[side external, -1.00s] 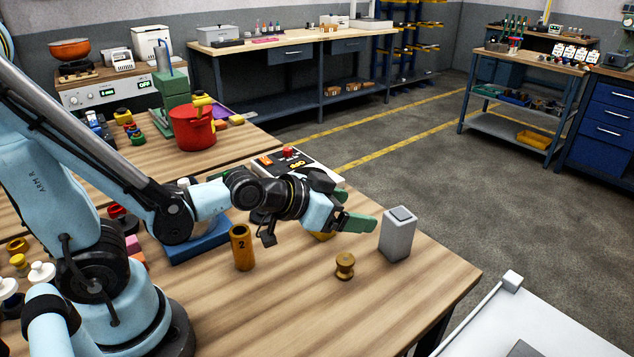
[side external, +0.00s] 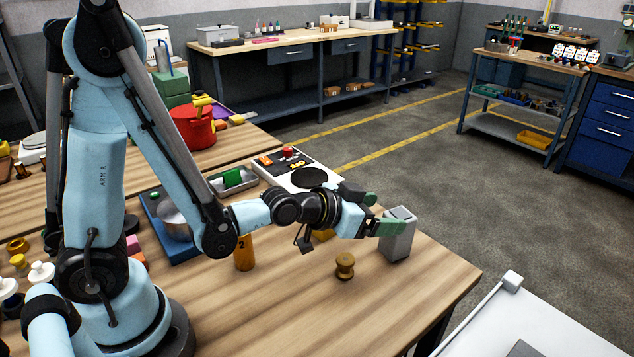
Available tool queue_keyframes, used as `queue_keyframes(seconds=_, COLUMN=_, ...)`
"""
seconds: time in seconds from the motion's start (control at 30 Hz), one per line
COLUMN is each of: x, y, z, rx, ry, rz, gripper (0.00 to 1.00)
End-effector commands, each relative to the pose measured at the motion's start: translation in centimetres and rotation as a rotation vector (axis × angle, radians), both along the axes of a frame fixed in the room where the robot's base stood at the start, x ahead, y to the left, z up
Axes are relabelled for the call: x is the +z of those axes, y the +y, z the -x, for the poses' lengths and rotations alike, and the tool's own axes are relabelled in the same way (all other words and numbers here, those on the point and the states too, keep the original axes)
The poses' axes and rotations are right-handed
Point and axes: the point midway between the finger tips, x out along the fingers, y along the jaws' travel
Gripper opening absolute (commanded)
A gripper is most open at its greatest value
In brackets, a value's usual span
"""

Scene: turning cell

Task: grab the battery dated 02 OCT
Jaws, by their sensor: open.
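No date reading 02 OCT is legible, so I cannot tell which thing is the battery. A grey upright block (side external: 398,243) with a darker top stands near the table's right edge. My gripper (side external: 382,212) is open, its green-tipped fingers pointing right at the block's upper left. One fingertip overlaps the block in the picture; I cannot tell whether they touch. A green item (side external: 233,178) lies in a grey metal tray (side external: 252,184) behind my arm.
An orange cylinder marked 2 (side external: 245,254) and a brass spool (side external: 345,264) stand on the wooden table (side external: 300,310). A pot (side external: 172,220) sits on a blue tray (side external: 190,252). A white panel (side external: 282,172) with a black disc lies behind. The front table area is clear.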

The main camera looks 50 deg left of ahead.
Motion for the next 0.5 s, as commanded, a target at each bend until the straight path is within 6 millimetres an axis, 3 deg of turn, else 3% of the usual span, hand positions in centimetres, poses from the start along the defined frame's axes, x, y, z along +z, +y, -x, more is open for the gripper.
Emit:
queue_keyframes(seconds=0.27, x=-0.5, y=-0.2, z=-1.1, rx=0.000, ry=0.000, rz=0.000, gripper=0.83)
queue_keyframes(seconds=0.5, x=-1.7, y=-0.8, z=-3.8, rx=0.000, ry=0.000, rz=0.000, gripper=0.83)
